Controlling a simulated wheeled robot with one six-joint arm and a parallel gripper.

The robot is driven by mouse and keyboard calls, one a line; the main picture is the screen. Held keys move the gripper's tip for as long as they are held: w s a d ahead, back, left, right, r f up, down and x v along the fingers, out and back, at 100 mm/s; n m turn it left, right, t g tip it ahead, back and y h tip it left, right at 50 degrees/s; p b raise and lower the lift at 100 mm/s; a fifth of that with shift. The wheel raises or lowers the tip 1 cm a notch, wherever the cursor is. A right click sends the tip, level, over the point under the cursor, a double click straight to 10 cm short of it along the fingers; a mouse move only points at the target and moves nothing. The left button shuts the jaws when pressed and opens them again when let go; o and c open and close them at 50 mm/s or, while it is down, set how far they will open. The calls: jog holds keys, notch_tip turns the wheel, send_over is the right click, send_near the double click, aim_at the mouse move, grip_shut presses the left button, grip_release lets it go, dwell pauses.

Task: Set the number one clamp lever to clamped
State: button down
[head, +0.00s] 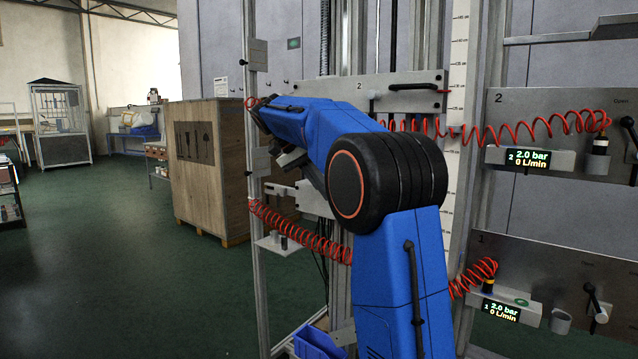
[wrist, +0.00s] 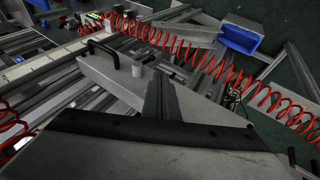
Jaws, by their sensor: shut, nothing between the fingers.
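In the wrist view a grey plate (wrist: 118,88) carries a black lever handle (wrist: 103,50) and a white round knob (wrist: 137,68). I cannot read a number on this plate, so I cannot confirm that it is the number one lever. My gripper (wrist: 161,84) is shut and empty, its dark fingers pointing over the plate beside the knob, apart from the handle. In the head view my arm hides most of the lower plate (head: 310,197). A plate marked 2 (head: 350,88) above it has a black, horizontal lever (head: 412,87).
Red coiled hoses (head: 295,234) cross the frame in front of me. A blue bin (head: 318,342) sits low down. At right, panels 2 (head: 540,105) and 1 (head: 520,250) carry pressure displays and valves.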

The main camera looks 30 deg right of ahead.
jog(key=shift+v, duration=1.4)
jog(key=s+a+f+n+t+y, duration=0.2)
jog(key=s+a+f+n, duration=0.2)
jog(key=s+f, duration=0.5)
jog(key=s+a+f+n+t+y, duration=0.2)
jog(key=s+a+f, duration=0.6)
jog(key=s, duration=0.6)
jog(key=s+a+f+n+t+y, duration=0.2)
jog(key=s+a+f+n+t, duration=0.2)
jog(key=s+f, duration=0.7)
jog(key=a+f+n, duration=0.1)
jog(key=a+n, duration=0.1)
jog(key=shift+s+n, duration=0.25)
jog(key=shift+n, duration=0.15)
